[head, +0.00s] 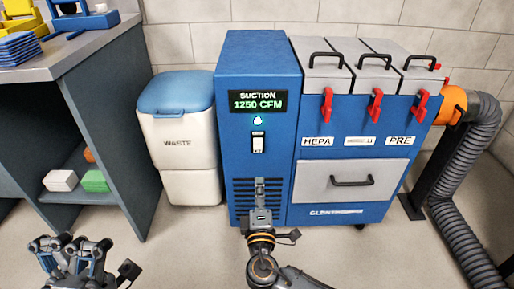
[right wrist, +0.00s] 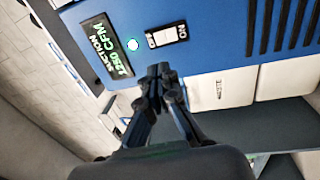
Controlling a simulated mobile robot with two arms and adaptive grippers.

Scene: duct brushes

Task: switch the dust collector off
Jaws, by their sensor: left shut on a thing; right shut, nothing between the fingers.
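The blue dust collector (head: 268,70) stands against the wall. Its display (head: 258,101) reads SUCTION 1250 CFM, and a green light (head: 257,121) glows below it. The black and white rocker switch (head: 258,143) is under the light; it also shows in the right wrist view (right wrist: 166,36), with OFF and ON labels. My right gripper (head: 260,184) is shut and empty, in front of the vents below the switch. Its closed tips (right wrist: 160,72) appear apart from the switch. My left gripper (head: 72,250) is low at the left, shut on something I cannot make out.
A white waste bin (head: 178,140) with a blue lid stands just left of the collector. A grey workbench (head: 90,55) is at the far left. A grey duct hose (head: 460,195) runs down at the right.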

